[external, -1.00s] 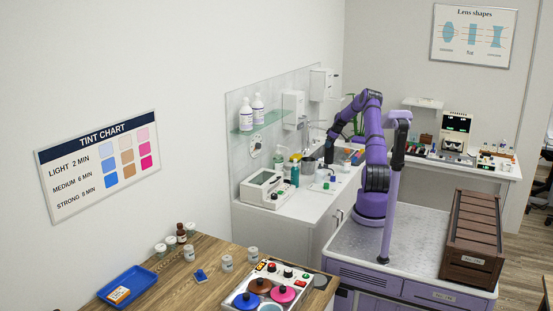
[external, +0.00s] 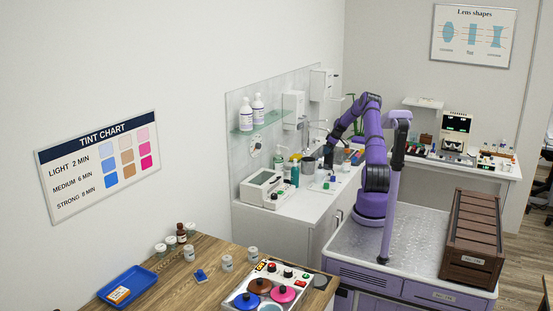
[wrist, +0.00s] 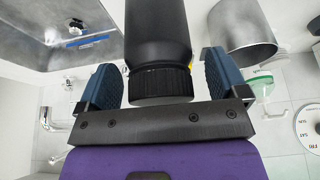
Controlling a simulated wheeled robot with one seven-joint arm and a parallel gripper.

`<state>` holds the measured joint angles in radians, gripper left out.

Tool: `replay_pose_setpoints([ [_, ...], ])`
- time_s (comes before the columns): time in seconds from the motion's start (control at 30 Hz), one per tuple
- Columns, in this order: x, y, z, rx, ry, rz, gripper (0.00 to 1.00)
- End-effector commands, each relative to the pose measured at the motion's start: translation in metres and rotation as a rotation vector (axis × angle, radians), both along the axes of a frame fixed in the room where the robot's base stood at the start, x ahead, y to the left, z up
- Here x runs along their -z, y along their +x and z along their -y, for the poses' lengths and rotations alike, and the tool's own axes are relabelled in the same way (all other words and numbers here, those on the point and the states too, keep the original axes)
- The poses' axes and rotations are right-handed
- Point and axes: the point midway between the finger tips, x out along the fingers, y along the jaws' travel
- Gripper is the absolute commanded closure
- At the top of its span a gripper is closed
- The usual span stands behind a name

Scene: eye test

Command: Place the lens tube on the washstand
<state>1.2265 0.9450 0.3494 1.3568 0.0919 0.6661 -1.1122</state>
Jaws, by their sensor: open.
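The lens tube appears to be the black cylinder (wrist: 158,35) with a ribbed end in the wrist view. It lies between my two blue-padded fingers, its ribbed end close to the palm. My gripper (wrist: 158,70) is open, with narrow gaps beside the tube. The tube's far end is out of the picture, so I cannot tell what it rests on. In the external view my gripper (external: 328,160) is small and dark, low over the back of the white washstand (external: 305,205). The tube cannot be made out clearly there.
A steel basin (wrist: 40,35) and a metal cup (wrist: 247,30) flank the tube in the wrist view. A white device (external: 265,189) and bottles (external: 294,172) stand on the washstand. A brown slatted box (external: 474,240) sits on my deck. The washstand's front right looks fairly clear.

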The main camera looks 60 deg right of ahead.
Motion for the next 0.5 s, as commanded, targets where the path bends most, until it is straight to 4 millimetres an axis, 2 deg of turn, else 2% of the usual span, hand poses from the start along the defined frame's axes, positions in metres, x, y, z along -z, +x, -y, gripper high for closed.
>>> replay_pose_setpoints([
  [0.13, -0.005, -0.001, 0.0, 0.0, -0.001, 0.0, 0.08],
  [0.27, -0.02, -0.007, 0.001, 0.001, -0.003, 0.001, 0.08],
  [0.5, -0.065, -0.026, 0.0, 0.002, -0.002, 0.001, 0.08],
])
